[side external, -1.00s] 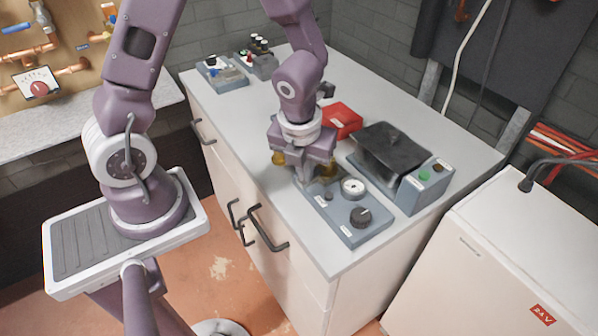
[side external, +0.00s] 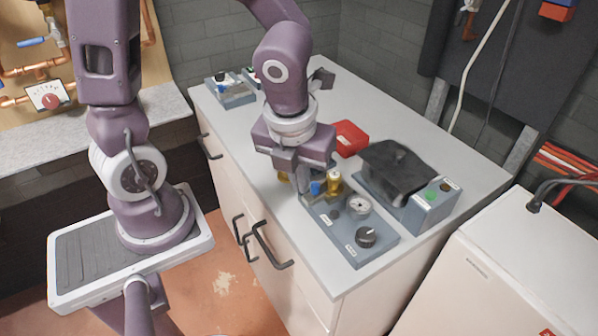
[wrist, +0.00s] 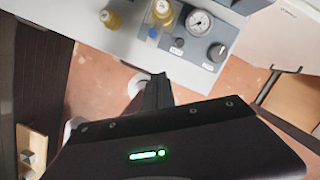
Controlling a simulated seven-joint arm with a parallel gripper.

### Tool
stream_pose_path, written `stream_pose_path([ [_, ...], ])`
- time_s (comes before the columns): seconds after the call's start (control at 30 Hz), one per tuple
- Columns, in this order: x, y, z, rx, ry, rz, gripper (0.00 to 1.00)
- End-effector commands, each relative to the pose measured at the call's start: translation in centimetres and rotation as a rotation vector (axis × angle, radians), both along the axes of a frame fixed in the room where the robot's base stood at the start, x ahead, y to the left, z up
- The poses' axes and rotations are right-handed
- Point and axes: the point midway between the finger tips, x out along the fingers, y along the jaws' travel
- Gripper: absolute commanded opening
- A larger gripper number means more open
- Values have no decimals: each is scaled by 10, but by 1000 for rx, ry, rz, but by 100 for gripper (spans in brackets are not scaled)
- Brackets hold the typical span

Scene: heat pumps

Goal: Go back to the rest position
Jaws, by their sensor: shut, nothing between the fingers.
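My gripper (side external: 302,188) hangs from the arm over the front edge of the white counter (side external: 240,118), near the left end of a blue-grey panel. Its jaws are shut and empty. In the wrist view the dark gripper (wrist: 158,90) points toward the counter edge. The panel (side external: 385,250) carries a round gauge (side external: 358,205), a black knob (side external: 366,237), and a yellow fitting (side external: 334,182) beside a blue part (side external: 315,188). Whether the fingertips touch the panel cannot be told from the side view; in the wrist view they appear apart from it.
A red box (side external: 350,138) and a blue-grey unit with a black cover (side external: 398,165) stand behind the panel. Small control boxes (side external: 232,92) sit at the far left of the counter. A white cabinet (side external: 500,270) stands at right. The counter's middle left is clear.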

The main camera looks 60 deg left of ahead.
Motion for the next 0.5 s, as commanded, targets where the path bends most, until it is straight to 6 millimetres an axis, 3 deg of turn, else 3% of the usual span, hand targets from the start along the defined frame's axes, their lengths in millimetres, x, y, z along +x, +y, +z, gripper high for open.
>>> stream_pose_path([
  [0.17, -4, 0, 19, -1, -15, 53, 0],
  [0.23, -9, 8, 31, -13, -72, 256, 0],
  [0.37, -32, 29, 71, -174, -285, 990, 0],
  [0.5, -63, 35, 105, -526, -405, 1759, 0],
])
